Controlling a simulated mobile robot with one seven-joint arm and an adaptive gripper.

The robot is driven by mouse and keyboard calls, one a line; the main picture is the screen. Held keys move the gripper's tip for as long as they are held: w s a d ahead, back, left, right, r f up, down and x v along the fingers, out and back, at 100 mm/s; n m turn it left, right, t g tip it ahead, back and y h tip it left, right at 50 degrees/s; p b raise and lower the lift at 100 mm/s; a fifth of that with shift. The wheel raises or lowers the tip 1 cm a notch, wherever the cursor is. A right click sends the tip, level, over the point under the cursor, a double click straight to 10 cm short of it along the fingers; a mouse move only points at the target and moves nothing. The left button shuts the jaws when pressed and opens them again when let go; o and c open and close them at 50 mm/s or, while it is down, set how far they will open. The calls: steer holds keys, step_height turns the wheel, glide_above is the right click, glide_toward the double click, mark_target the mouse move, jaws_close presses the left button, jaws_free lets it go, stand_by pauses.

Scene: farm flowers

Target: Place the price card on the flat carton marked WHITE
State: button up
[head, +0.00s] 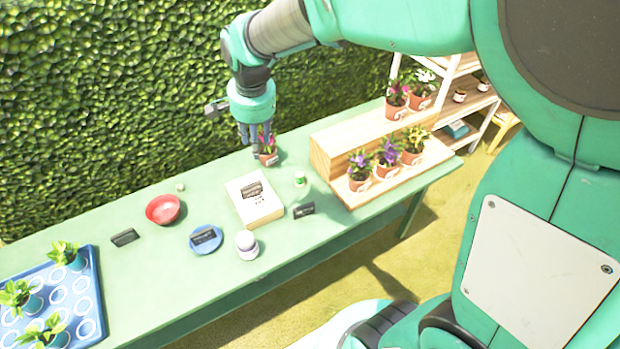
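A flat cream carton (262,212) lies on the green table, with small dark marks on top too small to read. A dark card (252,189) rests on its upper part. Other dark cards are on the table right of the carton (304,210), on a blue dish (193,246) to the left, and on the table at far left (125,237). I cannot tell which is the price card. My gripper (250,148) points down beyond the carton's far end, apart from the carton and cards. Its fingers overlap a potted pink flower in view; their opening is unclear.
The potted flower (269,157) stands by my gripper. A red bowl (163,209), a lidded jar (246,244) and a small green-and-white item (299,179) surround the carton. A wooden step stand (335,150) with potted flowers is right; a blue seedling tray (87,262) is left.

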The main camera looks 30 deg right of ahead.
steer(key=s+r+n+t, duration=0.1)
steer(key=s+r+n, duration=0.2)
steer(key=s, duration=0.5)
steer(key=s+d+r+n+t, duration=0.1)
steer(key=s+r+n, duration=0.2)
steer(key=s, duration=0.6)
steer(key=s+r+n+t, duration=0.1)
steer(key=s+r+n, duration=0.2)
steer(key=s, duration=0.5)
steer(key=shift+s+d+r+n, duration=0.2)
steer(key=shift+r+n, duration=0.15)
steer(key=shift+n, duration=0.45)
